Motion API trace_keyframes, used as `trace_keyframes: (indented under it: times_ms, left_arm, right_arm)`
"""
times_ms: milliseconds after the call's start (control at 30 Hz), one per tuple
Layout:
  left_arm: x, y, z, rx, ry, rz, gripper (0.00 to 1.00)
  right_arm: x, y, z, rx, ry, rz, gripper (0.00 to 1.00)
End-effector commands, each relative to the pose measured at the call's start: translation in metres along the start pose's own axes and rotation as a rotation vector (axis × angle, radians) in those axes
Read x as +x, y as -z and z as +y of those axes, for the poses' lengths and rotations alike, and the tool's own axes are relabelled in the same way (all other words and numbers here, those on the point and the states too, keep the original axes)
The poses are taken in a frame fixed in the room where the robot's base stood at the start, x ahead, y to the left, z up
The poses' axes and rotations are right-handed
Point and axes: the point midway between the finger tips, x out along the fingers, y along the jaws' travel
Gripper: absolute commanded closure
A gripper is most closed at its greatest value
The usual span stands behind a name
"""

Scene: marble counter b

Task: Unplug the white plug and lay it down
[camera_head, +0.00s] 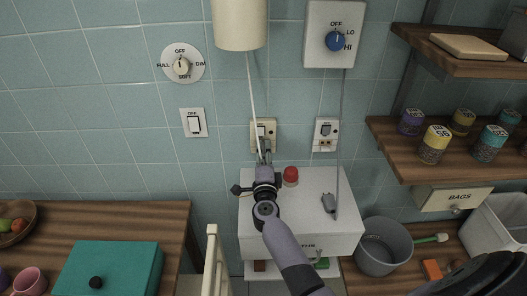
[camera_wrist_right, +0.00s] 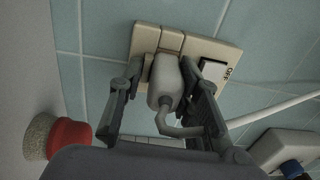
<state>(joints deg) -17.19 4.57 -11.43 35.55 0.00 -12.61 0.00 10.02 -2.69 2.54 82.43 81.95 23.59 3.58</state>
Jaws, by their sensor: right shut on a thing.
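The white plug (camera_wrist_right: 165,82) is at the cream wall outlet (camera_wrist_right: 212,50), its front end against the plate in the right wrist view. I cannot tell how deep it sits. My right gripper (camera_wrist_right: 163,75) has one finger on each side of the plug and is shut on it. In the head view my right gripper (camera_head: 265,155) reaches up to the outlet (camera_head: 257,124) above the white cabinet and mostly hides the plug. A pale cord (camera_head: 252,90) runs from the hanging lamp down to it. My left gripper is not in view.
A second outlet (camera_head: 326,134) is to the right. A grey bucket (camera_head: 382,247) and wooden shelves (camera_head: 440,148) stand further right.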

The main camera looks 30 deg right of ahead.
Motion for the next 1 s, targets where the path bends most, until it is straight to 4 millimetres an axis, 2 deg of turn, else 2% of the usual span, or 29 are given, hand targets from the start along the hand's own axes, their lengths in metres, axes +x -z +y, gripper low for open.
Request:
trace_keyframes:
  times_ms: [33, 200, 233, 500, 767, 1000]
  left_arm:
    - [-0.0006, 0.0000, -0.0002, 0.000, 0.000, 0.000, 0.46]
    - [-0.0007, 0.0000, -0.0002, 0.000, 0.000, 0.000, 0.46]
    - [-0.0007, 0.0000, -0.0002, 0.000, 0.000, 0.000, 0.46]
    - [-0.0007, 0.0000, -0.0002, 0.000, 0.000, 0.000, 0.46]
    - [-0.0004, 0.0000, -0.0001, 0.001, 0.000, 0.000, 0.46]
    - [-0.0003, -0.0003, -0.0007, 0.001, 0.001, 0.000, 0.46]
  right_arm:
    - [0.0028, 0.0000, -0.0090, 0.002, 0.016, 0.002, 1.00]
    - [0.0033, 0.0001, -0.0108, 0.002, 0.019, 0.002, 1.00]
    - [0.0034, 0.0001, -0.0110, 0.002, 0.019, 0.002, 0.69]
    - [0.0031, 0.0002, -0.0094, 0.001, 0.016, 0.002, 0.51]
    - [0.0019, 0.0002, -0.0059, 0.001, 0.010, 0.001, 0.33]
    - [0.0014, 0.0000, -0.0045, 0.001, 0.008, 0.001, 0.33]
